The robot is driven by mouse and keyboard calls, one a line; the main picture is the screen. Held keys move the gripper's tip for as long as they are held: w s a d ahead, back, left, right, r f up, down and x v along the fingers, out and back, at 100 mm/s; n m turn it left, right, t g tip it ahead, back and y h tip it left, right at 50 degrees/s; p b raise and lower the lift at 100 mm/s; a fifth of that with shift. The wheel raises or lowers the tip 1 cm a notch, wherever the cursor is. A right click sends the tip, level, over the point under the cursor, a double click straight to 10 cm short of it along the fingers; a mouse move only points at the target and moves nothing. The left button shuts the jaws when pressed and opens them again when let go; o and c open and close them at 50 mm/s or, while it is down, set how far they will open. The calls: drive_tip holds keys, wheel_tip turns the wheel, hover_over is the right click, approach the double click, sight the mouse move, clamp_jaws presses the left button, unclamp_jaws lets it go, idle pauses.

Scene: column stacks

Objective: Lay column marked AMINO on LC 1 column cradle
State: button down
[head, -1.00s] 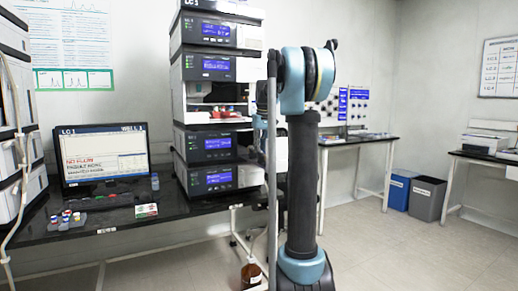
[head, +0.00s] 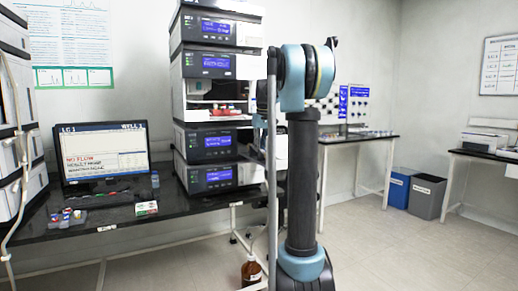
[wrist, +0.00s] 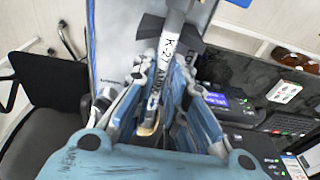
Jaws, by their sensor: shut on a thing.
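In the wrist view my gripper (wrist: 165,90) is shut on a slim pale column (wrist: 173,45). The column carries dark lettering that reads "K-2" and part of what looks like "AMINO". Its far end meets a dark block shape, and I cannot tell whether they touch. In the head view the LC 1 stack (head: 208,148) stands on the bench, with an open bay in its middle. I cannot make out the column cradle for sure. My upright arm hides the gripper in the head view.
The black bench (head: 120,222) holds a monitor (head: 103,155), a small vial rack (head: 68,218) and a card (head: 146,208). A brown bottle (head: 251,272) stands below it. A black chair (wrist: 45,110) shows left in the wrist view.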

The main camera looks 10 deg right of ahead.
drive_tip(key=shift+f, duration=0.1)
drive_tip(key=c, duration=1.5)
unclamp_jaws()
drive_tip(key=shift+c, duration=0.2)
